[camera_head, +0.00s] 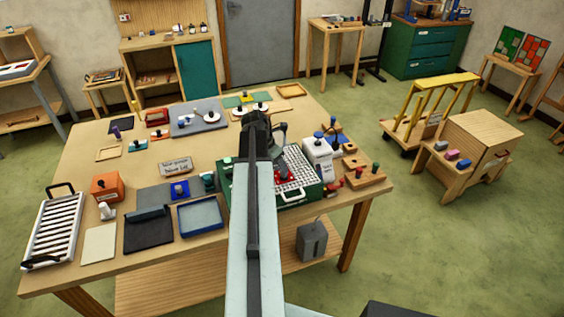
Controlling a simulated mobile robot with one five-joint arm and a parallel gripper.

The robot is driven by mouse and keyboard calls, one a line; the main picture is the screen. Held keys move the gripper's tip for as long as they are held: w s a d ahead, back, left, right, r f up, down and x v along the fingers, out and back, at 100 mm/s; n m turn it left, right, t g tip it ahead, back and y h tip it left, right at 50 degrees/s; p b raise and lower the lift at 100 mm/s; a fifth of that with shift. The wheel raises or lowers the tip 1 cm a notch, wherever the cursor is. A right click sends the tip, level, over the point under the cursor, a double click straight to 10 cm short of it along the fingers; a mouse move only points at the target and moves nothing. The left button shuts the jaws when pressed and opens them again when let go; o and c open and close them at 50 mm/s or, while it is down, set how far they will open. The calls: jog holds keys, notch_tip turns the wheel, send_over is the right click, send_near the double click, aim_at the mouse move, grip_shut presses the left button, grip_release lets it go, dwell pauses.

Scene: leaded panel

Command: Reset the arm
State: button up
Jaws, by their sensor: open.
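My arm reaches up the middle of the view from the bottom edge, out over the wooden workbench (140,175).
The bench is crowded: a ribbed rack (55,228), an orange box (107,187), a blue tray (200,215) and a white container (318,155). A wooden step unit (480,140) and yellow cart (430,100) stand right. Green floor (440,240) is clear at the lower right.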

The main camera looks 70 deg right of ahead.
jog(key=shift+v, duration=0.9)
